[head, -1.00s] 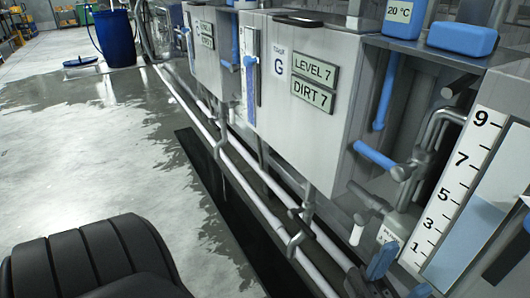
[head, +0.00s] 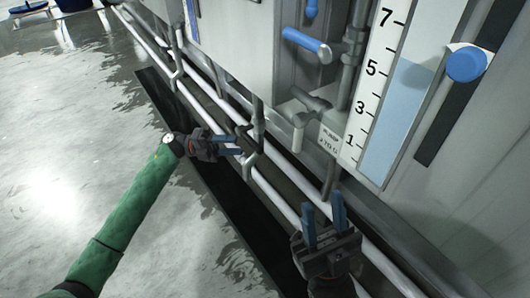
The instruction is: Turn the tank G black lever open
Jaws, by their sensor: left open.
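The grey wall of a tank (head: 238,50) stands at the upper middle of the head view. Its G label is out of view. Below it a drain pipe (head: 258,118) comes down, with a small dark lever (head: 244,136) beside it. My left gripper (head: 241,145), on the green-sleeved arm, reaches in from the left with its blue fingers pointing right at the lever. It is open; I cannot tell whether the fingers touch the lever. My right gripper (head: 322,214) is open and empty at the lower right, its blue fingers pointing up.
White pipes (head: 283,203) run diagonally under the tanks, beside a dark floor channel (head: 205,170). A blue-handled valve (head: 306,40), a pump label (head: 329,141) and a level gauge (head: 372,95) are at the right. The floor (head: 60,150) at left is open.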

